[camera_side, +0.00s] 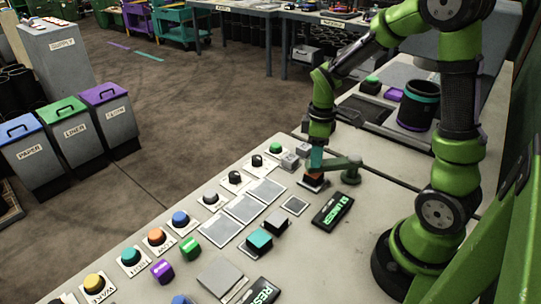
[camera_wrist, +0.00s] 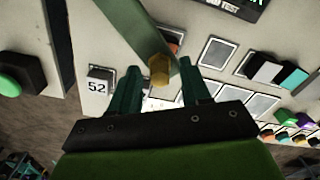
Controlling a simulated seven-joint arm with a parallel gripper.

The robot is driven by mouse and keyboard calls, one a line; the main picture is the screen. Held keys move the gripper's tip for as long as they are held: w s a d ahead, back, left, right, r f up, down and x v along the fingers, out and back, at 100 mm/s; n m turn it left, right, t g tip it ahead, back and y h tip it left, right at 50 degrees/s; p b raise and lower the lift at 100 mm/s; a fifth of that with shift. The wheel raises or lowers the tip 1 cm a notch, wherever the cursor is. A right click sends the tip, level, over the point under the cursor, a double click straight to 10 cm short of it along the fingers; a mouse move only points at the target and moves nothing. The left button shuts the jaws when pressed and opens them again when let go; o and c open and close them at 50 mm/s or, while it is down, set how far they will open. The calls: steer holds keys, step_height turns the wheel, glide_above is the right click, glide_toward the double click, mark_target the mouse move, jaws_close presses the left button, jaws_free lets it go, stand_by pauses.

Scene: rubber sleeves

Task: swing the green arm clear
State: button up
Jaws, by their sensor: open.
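The green arm (camera_side: 338,163) is a short flat bar on a round green post (camera_side: 351,176) on the grey table. Its free end reaches left over an orange-red and dark block (camera_side: 313,180). In the wrist view the green arm (camera_wrist: 140,28) comes down from the top and ends in a brass-coloured peg (camera_wrist: 159,70). My gripper (camera_side: 316,160) points down at the arm's free end. Its two teal fingers are apart in the wrist view (camera_wrist: 161,80), one on each side of the peg. I cannot tell whether either finger touches it.
A black labelled block (camera_side: 333,212) lies just in front of the green arm. Teal and grey blocks (camera_side: 259,241) and several empty square pads stand to the left. Coloured buttons line the table's left edge. A dark cylinder with a teal band (camera_side: 419,105) stands behind.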

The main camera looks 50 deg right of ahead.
steer(key=shift+f, duration=0.1)
steer(key=shift+c, duration=0.4)
jaws_close()
steer(key=shift+w+d, duration=0.1)
steer(key=shift+w+d+m, duration=0.75)
steer(key=shift+d+m, duration=0.05)
steer(key=shift+m, duration=0.4)
steer(key=w+d+m, duration=0.1)
steer(key=d+m, duration=1)
steer(key=shift+m, duration=0.4)
steer(key=shift+w, duration=0.1)
